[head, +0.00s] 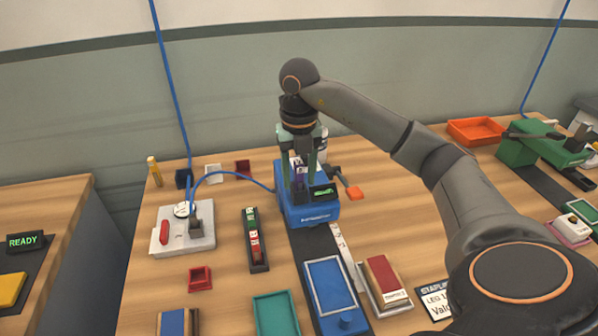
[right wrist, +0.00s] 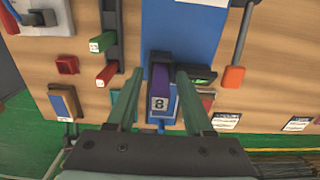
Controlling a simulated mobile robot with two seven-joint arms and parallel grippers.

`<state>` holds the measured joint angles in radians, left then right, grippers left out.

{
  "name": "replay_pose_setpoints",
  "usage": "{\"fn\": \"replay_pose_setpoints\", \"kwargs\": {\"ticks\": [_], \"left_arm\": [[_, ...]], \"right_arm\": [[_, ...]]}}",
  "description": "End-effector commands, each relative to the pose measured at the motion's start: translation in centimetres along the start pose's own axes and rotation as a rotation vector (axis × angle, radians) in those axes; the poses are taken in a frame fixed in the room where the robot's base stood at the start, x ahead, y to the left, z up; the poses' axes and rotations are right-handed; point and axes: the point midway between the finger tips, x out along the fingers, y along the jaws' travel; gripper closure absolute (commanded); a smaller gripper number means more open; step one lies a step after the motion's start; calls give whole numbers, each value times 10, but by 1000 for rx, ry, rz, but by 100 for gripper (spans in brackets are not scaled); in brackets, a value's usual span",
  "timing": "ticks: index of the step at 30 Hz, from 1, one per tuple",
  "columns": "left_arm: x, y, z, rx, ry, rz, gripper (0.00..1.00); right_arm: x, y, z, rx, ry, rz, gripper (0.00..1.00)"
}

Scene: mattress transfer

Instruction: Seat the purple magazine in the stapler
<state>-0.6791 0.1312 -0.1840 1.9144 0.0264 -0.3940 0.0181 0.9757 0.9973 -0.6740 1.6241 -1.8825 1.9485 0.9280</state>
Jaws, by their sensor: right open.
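The blue stapler (head: 309,211) stands mid-table with a small green-lit display on its front. The purple magazine (head: 297,170) is upright at the top of the stapler, partly hidden by my fingers. In the right wrist view the purple magazine (right wrist: 160,84) shows a white label with an 8 and lies in line with a dark slot on the blue body. I cannot tell how deep it sits. My right gripper (head: 304,190) is open, pointing down over the stapler, with one green finger on each side of the magazine and gaps between. My left gripper is not in view.
An orange-ended lever (head: 354,193) sticks out right of the stapler. A dark rack (head: 254,241) with red and green pieces and a grey box (head: 182,228) stand left. A blue tray (head: 312,273) lies in front.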

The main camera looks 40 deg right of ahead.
Motion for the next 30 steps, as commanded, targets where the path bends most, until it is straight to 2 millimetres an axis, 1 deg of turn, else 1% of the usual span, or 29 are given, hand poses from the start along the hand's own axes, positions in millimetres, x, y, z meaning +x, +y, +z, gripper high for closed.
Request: {"fn": "replay_pose_setpoints", "kwargs": {"ticks": [5, 8, 10, 15, 19, 24, 30], "left_arm": [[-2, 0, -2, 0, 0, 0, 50], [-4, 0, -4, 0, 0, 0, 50], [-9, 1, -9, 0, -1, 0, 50], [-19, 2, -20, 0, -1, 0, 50], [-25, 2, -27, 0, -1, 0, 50], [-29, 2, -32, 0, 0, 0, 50], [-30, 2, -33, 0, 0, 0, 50]], "right_arm": [[-14, 0, 1, 0, -2, 2, 48], [-32, 0, 1, 0, -4, 3, 48], [-50, 0, 1, 1, -5, 2, 48], [-84, 0, 1, 0, -5, 1, 48], [-105, 0, 1, 1, -4, 1, 48], [-120, 0, 0, 1, -2, 1, 48], [-124, 0, 0, 1, 0, 0, 48]]}}
